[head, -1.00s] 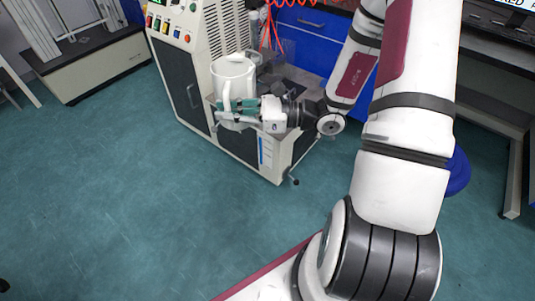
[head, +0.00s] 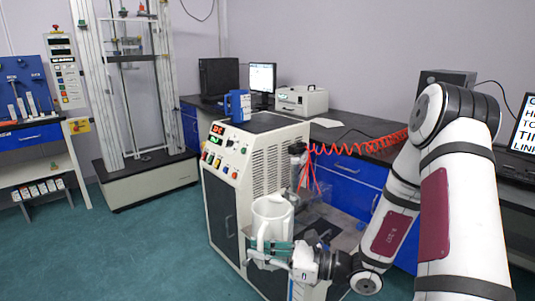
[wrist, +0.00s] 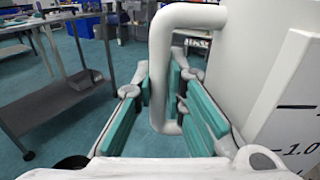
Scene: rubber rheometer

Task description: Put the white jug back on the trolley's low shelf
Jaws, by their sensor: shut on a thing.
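The white jug (head: 272,218) is upright in front of the rheometer's ledge in the head view. My gripper (head: 268,250) is shut on its handle. In the wrist view the white handle (wrist: 185,16) passes between the green finger pads of my gripper (wrist: 165,100), and the jug's wall (wrist: 262,50) with black scale marks fills the right side. A grey shelved frame (wrist: 55,98), which looks like the trolley, stands at the left of the wrist view, apart from the jug. Its low shelf shows only in part. I cannot tell whether the jug touches the ledge.
The rheometer (head: 232,165) stands close behind the jug, with a blue jug (head: 237,106) on top. A dark bench (head: 340,135) with a monitor (head: 262,78) runs behind. A tall test frame (head: 145,165) and a white shelved table (head: 40,170) stand left. Green floor (head: 150,245) is clear at front left.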

